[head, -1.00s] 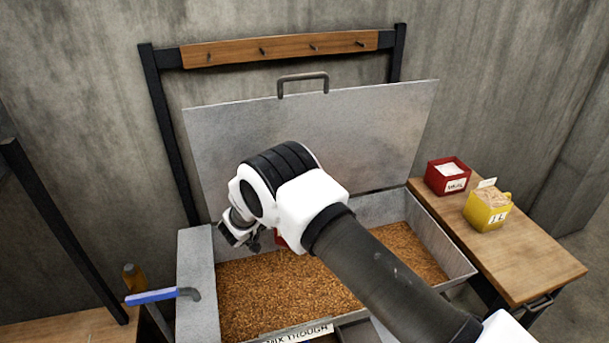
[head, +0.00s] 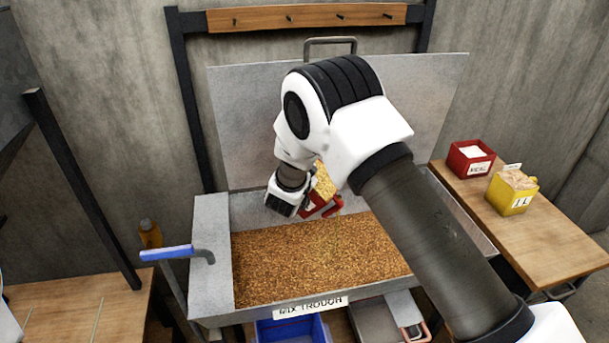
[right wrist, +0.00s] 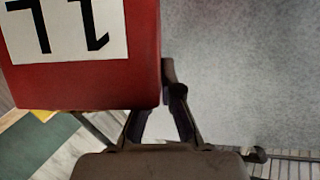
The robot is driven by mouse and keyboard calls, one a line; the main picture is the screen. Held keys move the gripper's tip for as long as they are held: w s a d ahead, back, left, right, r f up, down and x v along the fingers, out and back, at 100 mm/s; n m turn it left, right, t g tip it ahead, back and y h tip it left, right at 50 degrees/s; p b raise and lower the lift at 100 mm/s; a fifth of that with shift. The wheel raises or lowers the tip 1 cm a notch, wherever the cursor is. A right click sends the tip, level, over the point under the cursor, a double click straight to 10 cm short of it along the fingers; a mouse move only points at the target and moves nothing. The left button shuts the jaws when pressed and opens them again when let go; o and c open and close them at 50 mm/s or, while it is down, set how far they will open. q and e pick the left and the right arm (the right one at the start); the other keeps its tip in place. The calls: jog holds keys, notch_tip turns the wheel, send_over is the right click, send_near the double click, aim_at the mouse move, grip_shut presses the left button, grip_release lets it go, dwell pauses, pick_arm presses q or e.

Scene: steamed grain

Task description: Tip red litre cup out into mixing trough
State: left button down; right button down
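The red litre cup (head: 313,205) hangs above the mixing trough (head: 213,265), near its back wall, with yellowish grain in its mouth. It looks tilted, its mouth turned up and to the right; the forearm hides part of it. My right gripper (head: 301,208) is at the cup's left side. In the right wrist view the red cup (right wrist: 85,85) fills the upper left, its "1L" label upside down, and the gripper fingers (right wrist: 163,115) close at its edge. The trough holds a layer of brown grain. A few pale specks below the cup may be falling grain. My left gripper is out of view.
The trough's raised lid (head: 240,120) stands behind the cup. A red box (head: 470,160) and a yellow litre cup (head: 512,192) stand on the right bench (head: 545,240). A blue-handled tool (head: 167,253) is at the trough's left. A blue crate (head: 290,330) is below.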

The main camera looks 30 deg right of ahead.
jog(key=s+d+f+m+t+b, duration=0.1)
jog(key=s+d+m+b, duration=0.1)
jog(key=b, duration=0.3)
jog(key=shift+s+f, duration=0.1)
jog(key=shift+f, duration=0.05)
jog(key=shift+s+d+f+m+t+b, duration=0.2)
jog(key=shift+s+d+m+t+b, duration=0.25)
jog(key=shift+b, duration=0.8)
jog(key=s+m+b, duration=0.1)
jog(key=b, duration=0.1)
jog(key=d+m+t+b, duration=0.1)
jog(key=shift+s+f+b, duration=0.2)
jog(key=shift+s+b, duration=0.15)
jog(key=shift+b, duration=0.05)
jog(key=s+d+m+b, duration=0.1)
jog(key=b, duration=0.1)
jog(key=s+d+m+t+b, duration=0.1)
jog(key=m+b, duration=0.1)
jog(key=b, duration=0.1)
jog(key=s+m+t+b, duration=0.1)
jog(key=b, duration=0.1)
jog(key=shift+s+d+f+m, duration=0.15)
jog(key=shift+s+d+m, duration=0.2)
jog(key=shift+d, duration=0.05)
jog(key=m+b, duration=0.1)
jog(key=b, duration=0.1)
jog(key=s+d+m+h+b, duration=0.1)
jog(key=b, duration=0.1)
jog(key=shift+s+r, duration=0.1)
jog(key=shift+r, duration=0.15)
